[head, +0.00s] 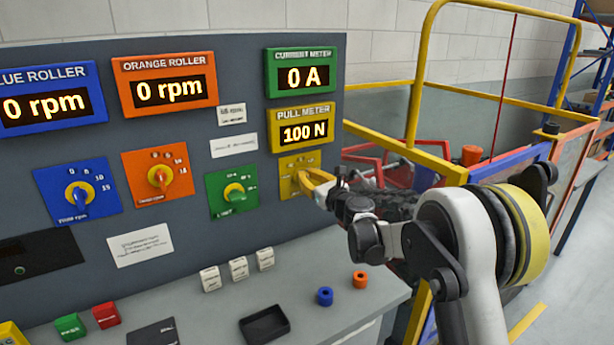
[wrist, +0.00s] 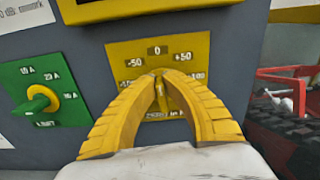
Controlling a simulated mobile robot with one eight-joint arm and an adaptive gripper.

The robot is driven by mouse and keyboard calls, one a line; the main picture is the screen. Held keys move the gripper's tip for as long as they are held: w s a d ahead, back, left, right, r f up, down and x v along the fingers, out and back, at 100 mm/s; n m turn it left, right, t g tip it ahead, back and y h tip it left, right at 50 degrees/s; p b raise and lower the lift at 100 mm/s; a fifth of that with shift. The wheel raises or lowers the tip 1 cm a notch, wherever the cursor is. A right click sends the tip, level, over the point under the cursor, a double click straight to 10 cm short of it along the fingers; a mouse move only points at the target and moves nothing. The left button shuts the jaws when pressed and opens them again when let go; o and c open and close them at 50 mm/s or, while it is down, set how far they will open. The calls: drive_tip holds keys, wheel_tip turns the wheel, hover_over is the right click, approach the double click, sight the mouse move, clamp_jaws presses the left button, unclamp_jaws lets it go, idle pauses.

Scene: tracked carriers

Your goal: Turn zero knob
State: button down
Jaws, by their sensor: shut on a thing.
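The zero knob's yellow plate (head: 288,164) is on the grey panel below the pull meter (head: 303,129), which reads 100 N. In the wrist view, the plate (wrist: 196,46) shows a scale with 0 at top and -50 and +50 on either side. My gripper (head: 304,181) reaches the plate from the right. In the wrist view, my gripper's yellow fingers (wrist: 158,78) are closed around the zero knob (wrist: 161,92). The fingers hide most of the knob, and I cannot tell exactly where it points.
A green knob (head: 234,191) on its own plate is left of my gripper, with orange (head: 159,177) and blue (head: 78,194) knobs farther left. White switches (head: 238,268) and a black tray (head: 265,325) are on the desk below. Yellow rails (head: 420,90) stand to the right.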

drive_tip(key=n, duration=0.4)
drive_tip(key=shift+s+a+f, duration=0.1)
drive_tip(key=shift+s+a, duration=0.05)
drive_tip(key=shift+a, duration=0.05)
drive_tip(key=n, duration=0.7)
drive_tip(key=shift+s+a+f, duration=0.25)
drive_tip(key=shift+a+f, duration=0.1)
drive_tip(key=shift+a+f+n, duration=0.1)
drive_tip(key=shift+f+n, duration=0.05)
drive_tip(key=shift+n, duration=0.8)
drive_tip(key=shift+f+n, duration=0.1)
drive_tip(key=shift+n, duration=0.85)
drive_tip(key=c, duration=1.5)
unclamp_jaws()
drive_tip(key=shift+s, duration=0.1)
